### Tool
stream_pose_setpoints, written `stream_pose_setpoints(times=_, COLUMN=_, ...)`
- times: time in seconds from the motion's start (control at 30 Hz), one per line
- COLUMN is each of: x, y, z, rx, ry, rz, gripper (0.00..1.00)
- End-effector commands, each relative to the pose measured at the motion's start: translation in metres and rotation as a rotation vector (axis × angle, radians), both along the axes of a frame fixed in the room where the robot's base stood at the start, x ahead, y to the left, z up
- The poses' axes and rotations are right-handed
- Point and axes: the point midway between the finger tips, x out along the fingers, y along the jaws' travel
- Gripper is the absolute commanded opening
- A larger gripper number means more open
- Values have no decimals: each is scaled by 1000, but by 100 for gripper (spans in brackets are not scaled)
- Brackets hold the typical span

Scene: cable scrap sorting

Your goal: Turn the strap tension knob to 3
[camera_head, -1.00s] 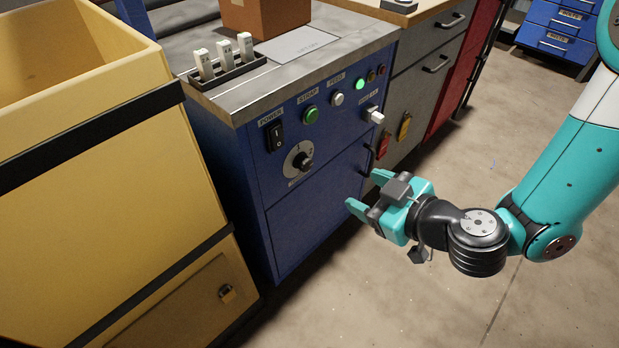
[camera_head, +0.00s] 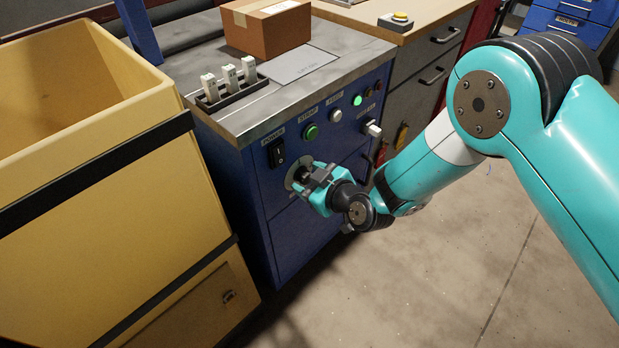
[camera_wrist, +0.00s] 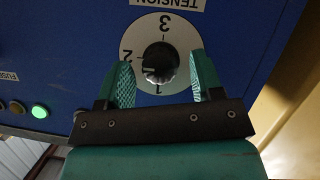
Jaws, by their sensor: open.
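The strap tension knob (camera_wrist: 160,62) is a round black knob on a white dial plate (camera_wrist: 178,28) marked 1, 2 and 3. In the wrist view the dial appears upside down, with 3 at the top, 2 at the left and 1 at the bottom. A pale mark shows on the knob's lower left, but I cannot tell its exact setting. My gripper (camera_wrist: 161,60) is open, one finger on each side of the knob, with gaps visible. In the head view my gripper (camera_head: 304,180) is at the dial and mostly hides the knob.
The blue cabinet (camera_head: 310,235) carries a black power switch (camera_head: 277,155), a green button (camera_head: 311,132) and a white button (camera_head: 335,115) above the dial. A yellow bin (camera_head: 110,220) stands close on the left. A cardboard box (camera_head: 268,30) sits on top. Floor at right is open.

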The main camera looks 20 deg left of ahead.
Motion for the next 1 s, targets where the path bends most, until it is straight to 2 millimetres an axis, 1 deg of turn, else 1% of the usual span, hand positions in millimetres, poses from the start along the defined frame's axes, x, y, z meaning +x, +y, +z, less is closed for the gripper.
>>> stream_pose_setpoints(times=0.1, x=2, y=4, z=-1, rx=0, ry=1, rz=1, gripper=60)
stream_pose_setpoints(times=0.33, x=2, y=4, z=-1, rx=0, ry=1, rz=0, gripper=60)
stream_pose_setpoints(times=0.37, x=2, y=4, z=-1, rx=0, ry=1, rz=0, gripper=54)
stream_pose_setpoints(times=0.4, x=2, y=4, z=-1, rx=0, ry=1, rz=0, gripper=44)
stream_pose_setpoints(times=0.47, x=2, y=4, z=-1, rx=0, ry=1, rz=0, gripper=31)
stream_pose_setpoints(times=0.5, x=2, y=4, z=-1, rx=0, ry=1, rz=0, gripper=21)
stream_pose_setpoints(times=0.53, x=2, y=4, z=-1, rx=0, ry=1, rz=0, gripper=14)
stream_pose_setpoints(times=0.57, x=2, y=4, z=-1, rx=0, ry=1, rz=0, gripper=11)
stream_pose_setpoints(times=0.83, x=2, y=3, z=-2, rx=8, ry=19, rz=-1, gripper=11)
stream_pose_setpoints(times=1.0, x=3, y=3, z=-3, rx=34, ry=83, rz=-3, gripper=11)
